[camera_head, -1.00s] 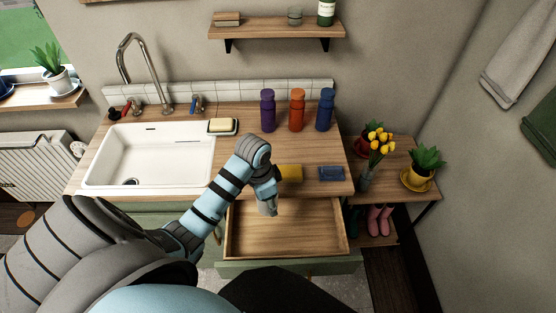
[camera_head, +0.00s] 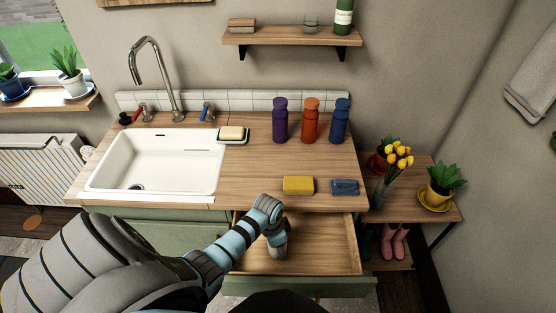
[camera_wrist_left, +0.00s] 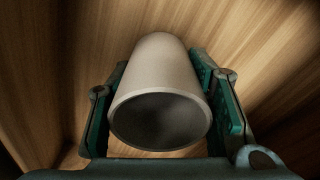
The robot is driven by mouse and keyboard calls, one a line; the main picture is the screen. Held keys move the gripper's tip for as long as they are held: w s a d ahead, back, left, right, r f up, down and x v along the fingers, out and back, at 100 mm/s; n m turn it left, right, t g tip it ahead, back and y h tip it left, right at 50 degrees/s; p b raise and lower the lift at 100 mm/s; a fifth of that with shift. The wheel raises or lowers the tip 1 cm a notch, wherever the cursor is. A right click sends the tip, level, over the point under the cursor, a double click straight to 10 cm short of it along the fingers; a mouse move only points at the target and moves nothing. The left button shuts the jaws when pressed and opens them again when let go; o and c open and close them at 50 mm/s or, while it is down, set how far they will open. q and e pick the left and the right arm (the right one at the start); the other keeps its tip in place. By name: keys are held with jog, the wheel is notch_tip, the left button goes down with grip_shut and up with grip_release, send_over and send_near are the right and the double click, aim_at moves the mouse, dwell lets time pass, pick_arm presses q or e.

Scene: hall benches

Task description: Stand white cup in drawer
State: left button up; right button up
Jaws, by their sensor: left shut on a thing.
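The white cup (camera_wrist_left: 157,80) is between the fingers of my left gripper (camera_wrist_left: 160,105) in the left wrist view, its open mouth towards the camera. My left gripper is shut on the cup. In the head view the gripper (camera_head: 279,247) is inside the open drawer (camera_head: 336,255), near its left part. The cup is mostly hidden there by the gripper and wrist. The wooden drawer interior lies behind the cup in the wrist view; I cannot tell whether the cup touches the floor. My right gripper is not in view.
The worktop above the drawer holds a yellow sponge (camera_head: 298,185), a blue sponge (camera_head: 344,187) and purple, orange and blue bottles (camera_head: 310,121). The white sink (camera_head: 155,160) is at left. The drawer's right part is clear.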

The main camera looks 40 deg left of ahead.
pick_arm(q)
jog(key=o, duration=1.2)
jog(key=shift+o, duration=0.2)
jog(key=shift+r+p, duration=0.3)
jog(key=shift+r, duration=0.1)
notch_tip(320, 180, up, 11)
jog(key=s+p, duration=0.1)
jog(key=p, duration=0.2)
jog(key=shift+s+a+r+p, duration=0.15)
jog(key=shift+a+r+p, duration=0.05)
jog(key=shift+a+p, duration=0.2)
